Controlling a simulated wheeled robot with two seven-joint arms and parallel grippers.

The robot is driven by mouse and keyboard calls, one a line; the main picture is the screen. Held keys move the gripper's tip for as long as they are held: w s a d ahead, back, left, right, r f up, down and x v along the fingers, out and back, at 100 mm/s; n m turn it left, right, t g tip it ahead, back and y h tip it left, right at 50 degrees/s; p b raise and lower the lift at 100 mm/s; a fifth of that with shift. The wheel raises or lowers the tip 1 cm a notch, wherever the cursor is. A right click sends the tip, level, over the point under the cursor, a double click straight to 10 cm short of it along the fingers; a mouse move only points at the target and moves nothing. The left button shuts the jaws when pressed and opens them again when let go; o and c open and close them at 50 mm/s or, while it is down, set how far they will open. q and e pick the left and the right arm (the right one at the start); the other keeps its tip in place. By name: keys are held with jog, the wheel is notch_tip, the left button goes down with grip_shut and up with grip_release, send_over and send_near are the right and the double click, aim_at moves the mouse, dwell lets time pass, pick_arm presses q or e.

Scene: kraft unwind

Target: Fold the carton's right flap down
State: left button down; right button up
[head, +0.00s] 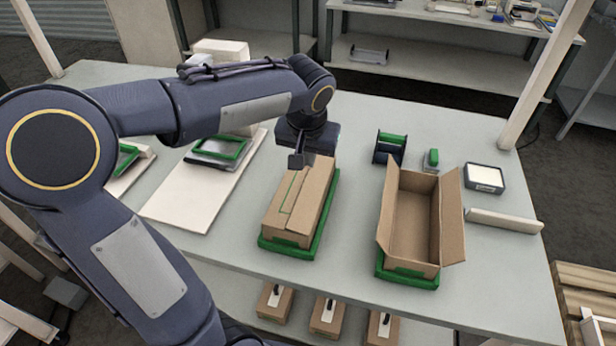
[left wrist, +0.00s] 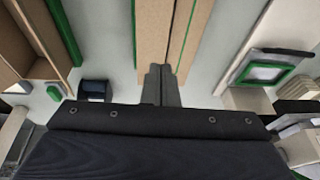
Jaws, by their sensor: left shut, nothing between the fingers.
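A brown carton (head: 313,190) stands in a green tray (head: 325,212) at the middle of the table. The right flap also shows in the left wrist view (left wrist: 154,30), on the left of the seam; the other flap (left wrist: 198,30) is on the right. My left gripper (head: 296,161) is shut and empty, at the carton's far end. In the left wrist view its fingertips (left wrist: 163,68) are over the flaps near the seam; I cannot tell whether they touch.
A second carton (head: 412,225) stands open in a green tray (head: 407,281) to the right, side flaps spread. Behind it are a dark green-topped holder (head: 390,147) and a small green tool (head: 431,160). A white board (head: 190,205) lies left. Table between the cartons is clear.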

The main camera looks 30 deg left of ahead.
aim_at(306, 185)
pick_arm(q)
jog(key=x, duration=0.5)
jog(key=s+x, duration=0.1)
jog(key=x, duration=0.1)
jog(key=shift+a+f, duration=0.2)
jog(key=shift+f, duration=0.3)
